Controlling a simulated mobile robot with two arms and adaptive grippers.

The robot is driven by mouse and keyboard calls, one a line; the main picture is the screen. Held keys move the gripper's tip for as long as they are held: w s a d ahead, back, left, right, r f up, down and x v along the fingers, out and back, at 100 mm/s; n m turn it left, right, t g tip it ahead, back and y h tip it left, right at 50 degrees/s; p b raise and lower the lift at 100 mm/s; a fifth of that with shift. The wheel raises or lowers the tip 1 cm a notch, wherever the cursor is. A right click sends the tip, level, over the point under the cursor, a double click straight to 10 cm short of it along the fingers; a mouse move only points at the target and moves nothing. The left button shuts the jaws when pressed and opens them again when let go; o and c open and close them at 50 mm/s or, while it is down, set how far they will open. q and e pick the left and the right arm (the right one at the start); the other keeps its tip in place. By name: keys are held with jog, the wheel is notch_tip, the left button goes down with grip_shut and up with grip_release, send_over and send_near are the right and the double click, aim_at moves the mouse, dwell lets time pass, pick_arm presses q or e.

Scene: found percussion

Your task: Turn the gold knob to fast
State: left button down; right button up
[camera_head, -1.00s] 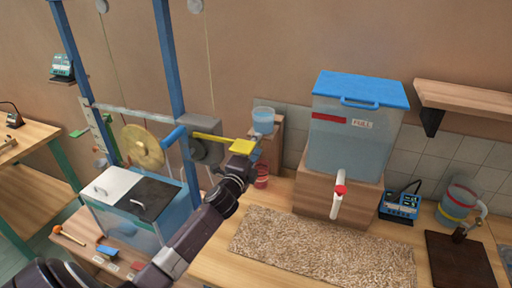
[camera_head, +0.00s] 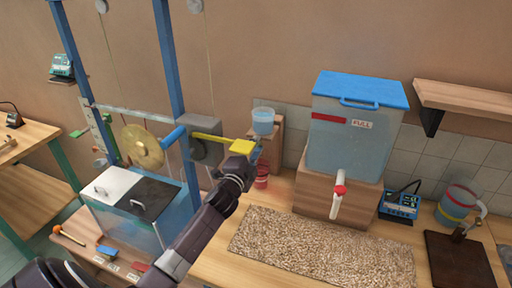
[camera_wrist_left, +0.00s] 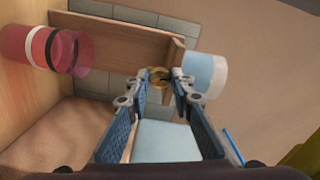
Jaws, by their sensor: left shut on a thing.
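The gold knob (camera_wrist_left: 159,76) shows in the left wrist view as a small gold ring between my left fingertips. My left gripper (camera_wrist_left: 158,80) is shut on it, with one finger on each side. In the head view my left gripper (camera_head: 257,155) is by the wooden stand, just below the light blue cup and beside the yellow block. The knob is hidden there behind the gripper. No fast mark can be read. My right gripper is not in view.
A light blue cup (camera_head: 263,121) stands on a small wooden stand, with a red cup (camera_head: 262,176) below. The yellow block (camera_head: 242,147) on a lever is close to my left wrist. A water tank (camera_head: 350,135) stands to the right. The brown mat (camera_head: 320,247) is bare.

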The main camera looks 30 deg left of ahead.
pick_arm(q)
jog(key=n, duration=0.3)
jog(key=shift+n, duration=0.4)
jog(key=n+p, duration=0.1)
jog(key=n, duration=0.3)
jog(key=shift+n, duration=0.3)
jog(key=n+p, duration=0.1)
jog(key=n, duration=0.2)
jog(key=shift+f+n, duration=0.1)
jog(key=shift+n, duration=0.2)
jog(key=n, duration=0.4)
jog(key=shift+p, duration=0.4)
jog(key=n, duration=0.8)
jog(key=shift+n+p, duration=0.3)
jog(key=shift+p, duration=0.1)
jog(key=n, duration=0.4)
jog(key=shift+f, duration=0.1)
jog(key=shift+n, duration=2.1)
